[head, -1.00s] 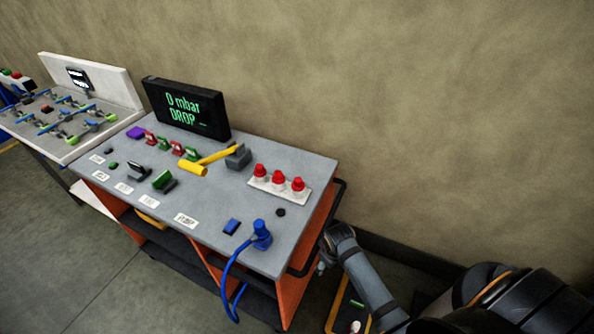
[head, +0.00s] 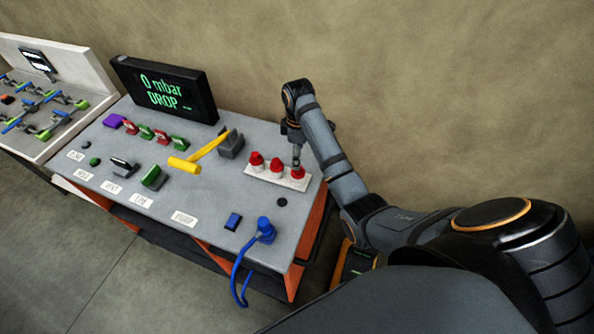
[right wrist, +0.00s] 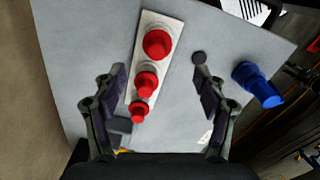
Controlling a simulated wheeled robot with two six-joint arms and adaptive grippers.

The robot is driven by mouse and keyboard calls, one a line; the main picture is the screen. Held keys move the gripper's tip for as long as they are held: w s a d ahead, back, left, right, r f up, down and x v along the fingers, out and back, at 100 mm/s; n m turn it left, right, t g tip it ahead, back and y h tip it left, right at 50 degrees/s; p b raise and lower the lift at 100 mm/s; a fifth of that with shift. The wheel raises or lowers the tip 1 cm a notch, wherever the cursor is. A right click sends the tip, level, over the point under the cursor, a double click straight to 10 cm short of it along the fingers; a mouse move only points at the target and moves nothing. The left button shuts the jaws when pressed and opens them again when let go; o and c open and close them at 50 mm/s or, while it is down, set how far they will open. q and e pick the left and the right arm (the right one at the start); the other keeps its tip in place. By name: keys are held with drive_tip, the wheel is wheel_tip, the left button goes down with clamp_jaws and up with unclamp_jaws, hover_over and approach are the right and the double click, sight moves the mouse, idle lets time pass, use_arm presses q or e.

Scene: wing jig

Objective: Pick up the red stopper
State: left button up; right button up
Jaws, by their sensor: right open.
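Three red stoppers stand upright in a white rack at the right end of the grey bench top: a left one (head: 256,159), a middle one (head: 276,166) and a right one (head: 297,174). My right gripper (head: 296,160) hangs over the rack's right end, close above the right stopper; the head view does not clearly show the gap. In the right wrist view the gripper (right wrist: 160,75) is open and empty, its fingers on either side of the rack (right wrist: 148,62). The row of stoppers shows between them, the largest (right wrist: 157,43) farthest forward. My left gripper is out of view.
A blue connector (head: 265,230) with a hose and a black knob (head: 281,202) sit near the rack. A yellow lever (head: 188,164) stands left of it. A black display (head: 165,88) reads "0 mbar DROP". A wall lies behind the bench.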

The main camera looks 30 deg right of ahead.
sight(298, 173)
wheel_tip(298, 173, down, 2)
drive_tip(key=shift+f+p, duration=0.2)
drive_tip(key=shift+p, duration=0.3)
drive_tip(key=shift+w+f, duration=0.1)
drive_tip(key=shift+f, duration=0.2)
wheel_tip(298, 173, down, 2)
drive_tip(key=shift+w+d+f+p, duration=0.1)
drive_tip(key=shift+f+p, duration=0.05)
drive_tip(key=shift+p, duration=0.9)
wheel_tip(298, 173, down, 2)
drive_tip(key=shift+f, duration=0.5)
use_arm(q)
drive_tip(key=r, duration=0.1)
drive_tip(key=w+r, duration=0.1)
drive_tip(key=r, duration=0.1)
use_arm(e)
drive_tip(key=c, duration=1.2)
